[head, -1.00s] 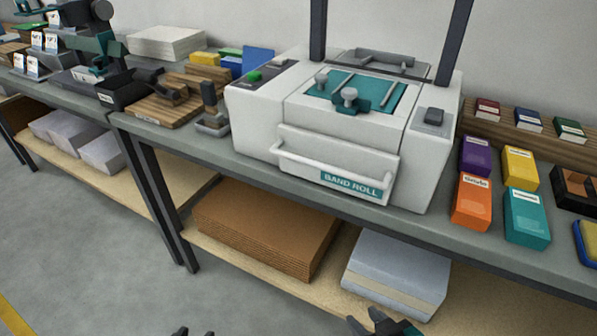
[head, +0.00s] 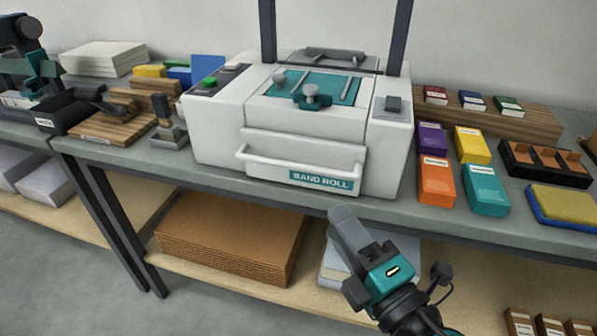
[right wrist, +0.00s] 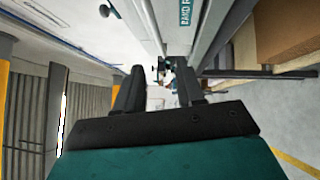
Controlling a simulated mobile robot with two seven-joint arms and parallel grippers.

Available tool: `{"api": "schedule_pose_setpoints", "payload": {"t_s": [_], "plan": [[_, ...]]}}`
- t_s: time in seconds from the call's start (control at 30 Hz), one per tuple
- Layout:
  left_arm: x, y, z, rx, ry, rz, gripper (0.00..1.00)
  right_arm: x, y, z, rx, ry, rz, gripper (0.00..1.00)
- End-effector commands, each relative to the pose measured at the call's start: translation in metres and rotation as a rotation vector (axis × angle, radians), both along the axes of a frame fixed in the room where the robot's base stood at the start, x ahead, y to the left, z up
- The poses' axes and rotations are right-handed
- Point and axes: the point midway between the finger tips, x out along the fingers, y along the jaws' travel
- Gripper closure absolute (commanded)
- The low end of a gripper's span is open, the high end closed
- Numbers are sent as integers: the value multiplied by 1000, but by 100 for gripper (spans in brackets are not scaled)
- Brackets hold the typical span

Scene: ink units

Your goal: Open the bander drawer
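The bander (head: 290,110) is a white machine on the grey bench. Its drawer (head: 290,150) is in the lower front, with a teal BAND ROLL label (head: 320,181) and a white bar handle (head: 265,168); it looks shut. The label also shows at the top of the right wrist view (right wrist: 185,14). My right gripper (head: 342,222) is below and in front of the drawer's right part, apart from the handle. In the right wrist view its two dark fingers (right wrist: 158,92) stand apart with nothing held between them. My left gripper is not in view.
Coloured boxes (head: 437,180) stand right of the bander, with a yellow-topped pad (head: 563,204) farther right. A wooden block with a stamp (head: 113,122) lies to the left. Brown cardboard (head: 230,238) fills part of the lower shelf. The space before the drawer's left part is clear.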

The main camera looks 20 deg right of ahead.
Motion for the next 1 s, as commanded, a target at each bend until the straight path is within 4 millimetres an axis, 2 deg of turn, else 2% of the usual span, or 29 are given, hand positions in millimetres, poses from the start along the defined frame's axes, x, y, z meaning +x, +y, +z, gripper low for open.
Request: {"api": "schedule_pose_setpoints", "payload": {"t_s": [0.13, 0.27, 0.8, 1.0], "plan": [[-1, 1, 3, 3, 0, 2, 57, 4, 2, 6, -29, -15, 3, 62], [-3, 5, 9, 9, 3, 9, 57, 16, 4, 10, -28, -15, 2, 62], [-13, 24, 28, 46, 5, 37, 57, 102, 22, 20, -24, -13, 2, 62], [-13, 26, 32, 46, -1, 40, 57, 120, 25, 20, -24, -12, 1, 62]]}}
